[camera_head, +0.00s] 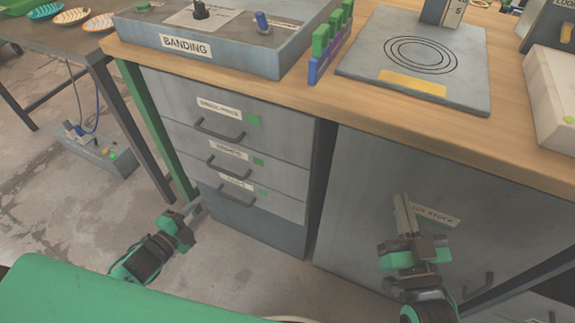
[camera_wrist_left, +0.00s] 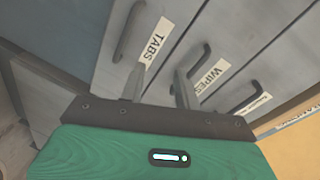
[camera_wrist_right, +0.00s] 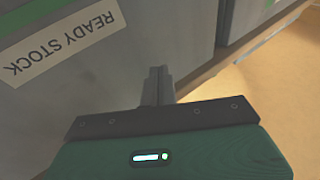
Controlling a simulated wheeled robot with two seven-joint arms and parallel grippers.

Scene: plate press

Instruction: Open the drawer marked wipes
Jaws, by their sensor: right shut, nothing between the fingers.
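The wipes drawer is the middle of three grey drawers in the head view, with a dark bar handle (camera_head: 225,172). It looks shut. In the left wrist view its WIPES label (camera_wrist_left: 212,77) and handle (camera_wrist_left: 197,62) show, the handle partly behind a finger. My left gripper (camera_head: 192,208) is low at the left of the drawer stack; in its wrist view its two fingers (camera_wrist_left: 157,85) are apart with nothing seen held. I cannot tell whether it touches anything. My right gripper (camera_head: 402,198) is shut and empty in front of the cabinet door; it also shows in the right wrist view (camera_wrist_right: 157,72).
The TABS drawer handle (camera_wrist_left: 128,30) is beside the wipes one; the top drawer handle (camera_head: 218,130) is above. A READY STOCK door (camera_head: 360,190) stands right of the drawers. A green table leg (camera_head: 150,125) is at their left. The banding unit (camera_head: 205,45) is on the worktop.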

